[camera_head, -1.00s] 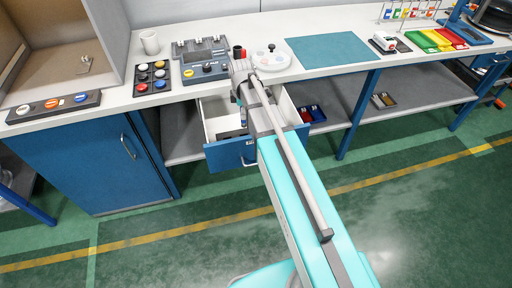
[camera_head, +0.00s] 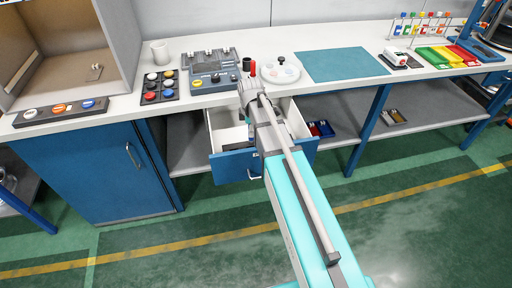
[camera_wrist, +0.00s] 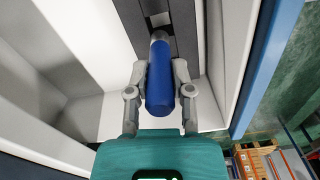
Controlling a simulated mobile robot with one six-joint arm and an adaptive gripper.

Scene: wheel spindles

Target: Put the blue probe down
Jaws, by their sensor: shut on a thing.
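The blue probe (camera_wrist: 160,82) is a blue cylinder with a grey end. It lies between the two grey fingers of my gripper (camera_wrist: 160,70) in the wrist view, and the fingers are shut on it. The probe is over the open drawer (camera_wrist: 240,45), with its grey end towards a dark grey strip (camera_wrist: 187,30) in the drawer. I cannot tell whether the probe touches the strip. In the head view the drawer (camera_head: 228,163) has a blue front and white inside, and my arm hides much of it and most of the gripper.
A teal mat (camera_head: 342,65) is clear. White drawer walls stand close around the gripper.

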